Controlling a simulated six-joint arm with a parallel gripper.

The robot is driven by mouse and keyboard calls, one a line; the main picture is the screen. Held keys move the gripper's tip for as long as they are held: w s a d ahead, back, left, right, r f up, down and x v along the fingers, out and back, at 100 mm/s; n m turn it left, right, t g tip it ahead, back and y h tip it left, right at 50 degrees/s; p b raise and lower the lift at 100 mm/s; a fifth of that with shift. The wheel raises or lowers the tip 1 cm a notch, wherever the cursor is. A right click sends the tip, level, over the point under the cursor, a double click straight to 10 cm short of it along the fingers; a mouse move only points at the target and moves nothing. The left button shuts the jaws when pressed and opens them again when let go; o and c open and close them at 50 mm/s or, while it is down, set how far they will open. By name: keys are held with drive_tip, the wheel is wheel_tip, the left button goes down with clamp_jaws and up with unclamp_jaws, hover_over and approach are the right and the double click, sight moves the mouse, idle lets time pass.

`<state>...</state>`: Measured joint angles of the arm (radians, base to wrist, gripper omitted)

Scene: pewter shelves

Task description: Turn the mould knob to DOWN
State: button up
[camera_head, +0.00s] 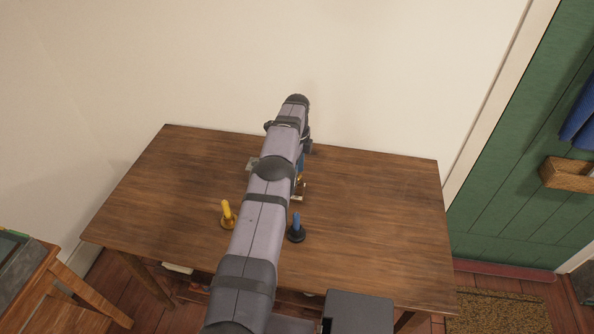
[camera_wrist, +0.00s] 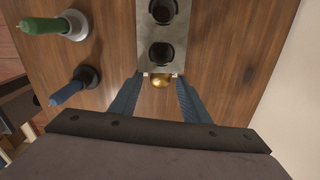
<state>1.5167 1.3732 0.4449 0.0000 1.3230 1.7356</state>
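The mould is a grey metal plate (camera_wrist: 144,50) with two round black cups, lying on the table in the wrist view. A small brass knob (camera_wrist: 160,80) sits at its near end. My gripper (camera_wrist: 157,88) is open, with its blue fingers apart on either side of the knob; I see a gap on both sides, and no clear contact. I cannot read any UP or DOWN marking or the knob's setting.
A blue-handled piece on a dark base (camera_head: 297,228) and a yellow-handled piece (camera_head: 228,214) stand on the wooden table (camera_head: 380,220). A green-handled piece on a white base (camera_wrist: 74,24) stands left of the mould in the wrist view. The table's right side is clear.

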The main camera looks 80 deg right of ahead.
drive_tip(key=c, duration=0.9)
drive_tip(key=shift+o, duration=0.2)
drive_tip(key=shift+f+n+b, duration=0.15)
drive_tip(key=shift+n+b, duration=0.65)
drive_tip(key=shift+b, duration=0.05)
drive_tip(key=shift+r+n, duration=0.2)
drive_tip(key=shift+n, duration=1.3)
drive_tip(key=o, duration=1)
drive_tip(key=shift+o, duration=0.2)
drive_tip(key=shift+r+b, duration=0.35)
drive_tip(key=shift+r, duration=0.25)
drive_tip(key=shift+r+p, duration=0.85)
drive_tip(key=shift+r, duration=2.25)
